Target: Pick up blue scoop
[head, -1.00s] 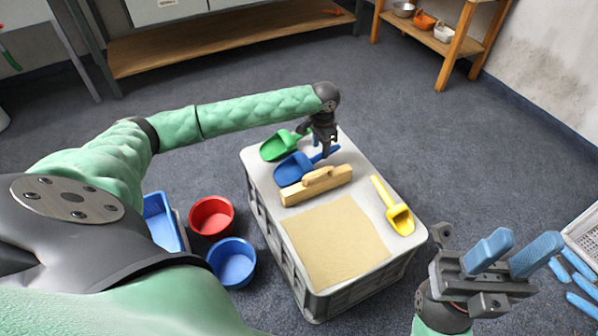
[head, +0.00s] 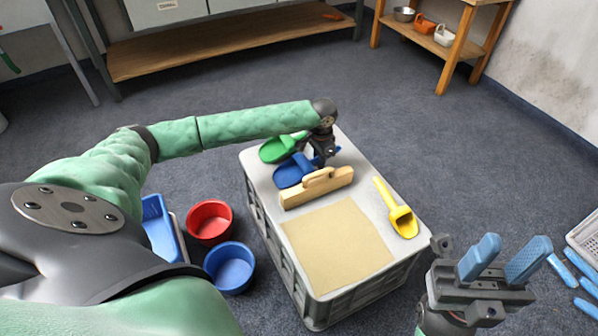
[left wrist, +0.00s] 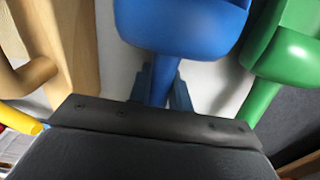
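The blue scoop (head: 292,171) lies on the grey crate's top (head: 262,187), between the green scoop and a wooden block with a handle. My left gripper (head: 324,160) points down at the scoop's handle end. In the left wrist view the blue scoop (left wrist: 182,25) is at the top middle, and its handle runs between the two fingers of my left gripper (left wrist: 162,88). The fingers stand on either side of the handle; a gap to it seems to remain. My right gripper (head: 503,262) is open and empty, off the crate's right side.
The green scoop (head: 277,149) lies close behind, and the wooden block (head: 318,188) close in front. A yellow scoop (head: 402,221) and a tan mat (head: 337,248) are also on the crate. Red (head: 209,222) and blue (head: 231,267) buckets stand on the floor to the left.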

